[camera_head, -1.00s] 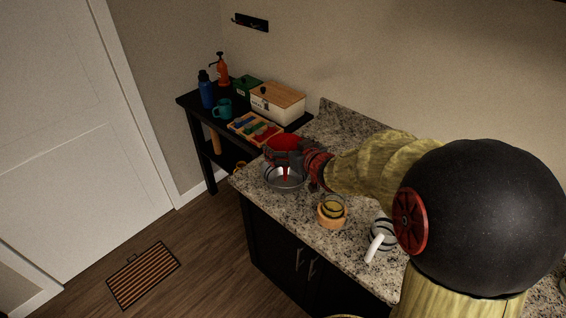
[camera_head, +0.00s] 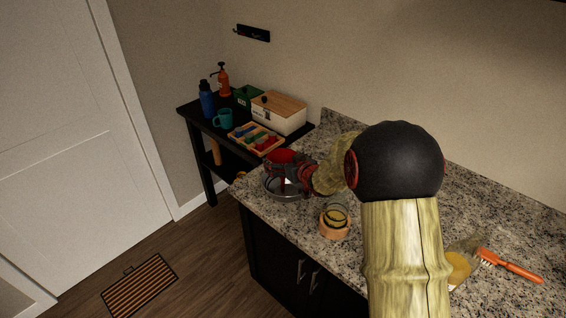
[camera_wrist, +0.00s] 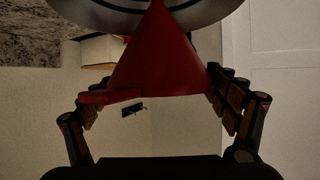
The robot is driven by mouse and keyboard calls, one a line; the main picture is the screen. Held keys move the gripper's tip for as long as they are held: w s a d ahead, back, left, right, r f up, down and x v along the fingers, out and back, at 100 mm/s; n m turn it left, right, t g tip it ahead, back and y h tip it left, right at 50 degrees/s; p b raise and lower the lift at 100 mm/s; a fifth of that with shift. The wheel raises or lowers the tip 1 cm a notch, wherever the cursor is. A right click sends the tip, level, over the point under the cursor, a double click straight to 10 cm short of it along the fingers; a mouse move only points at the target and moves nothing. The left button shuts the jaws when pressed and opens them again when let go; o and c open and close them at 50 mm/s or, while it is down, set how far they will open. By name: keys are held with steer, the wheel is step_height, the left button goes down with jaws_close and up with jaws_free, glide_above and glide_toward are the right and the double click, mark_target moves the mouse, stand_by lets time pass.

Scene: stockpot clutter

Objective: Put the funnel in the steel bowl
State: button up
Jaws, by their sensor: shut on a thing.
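The red funnel (camera_head: 281,156) is held by my gripper (camera_head: 290,171), wide end up, directly over the steel bowl (camera_head: 286,196) on the counter's far left corner. In the wrist view the funnel (camera_wrist: 160,62) sits between my two fingers (camera_wrist: 160,108), its narrow end pointing at the bowl (camera_wrist: 208,14). My gripper covers part of the bowl's rim in the head view. Whether the spout touches the bowl's inside cannot be told.
An orange brush (camera_head: 515,268) lies at the right. A black side table (camera_head: 187,112) behind holds a lidded box (camera_head: 279,113), a teal mug (camera_head: 223,119) and a tray of coloured items.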

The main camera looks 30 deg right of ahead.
steer(key=shift+f, duration=0.15)
steer(key=shift+f, duration=0.15)
steer(key=o, duration=1)
steer(key=shift+s+r, duration=0.15)
steer(key=shift+r, duration=0.2)
steer(key=s+a+r+m+g+h+p, duration=0.1)
steer(key=s+a+r+h, duration=0.1)
steer(key=s+r, duration=0.6)
steer(key=s+a+r+g+h+p, duration=0.1)
steer(key=s+a+r+g, duration=0.1)
steer(key=s+r, duration=0.6)
steer(key=s+a+g+y, duration=0.1)
steer(key=s+a, duration=0.4)
steer(key=s, duration=0.3)
steer(key=s+a+g+y, duration=0.1)
steer(key=s+a+g, duration=0.1)
steer(key=s+a, duration=0.2)
steer(key=s+a+n+g+y, duration=0.1)
steer(key=s+a, duration=0.4)
steer(key=s, duration=0.6)
steer(key=shift+s+a+f+g, duration=0.25)
steer(key=shift+s+a+g, duration=0.05)
steer(key=shift+a+g, duration=0.1)
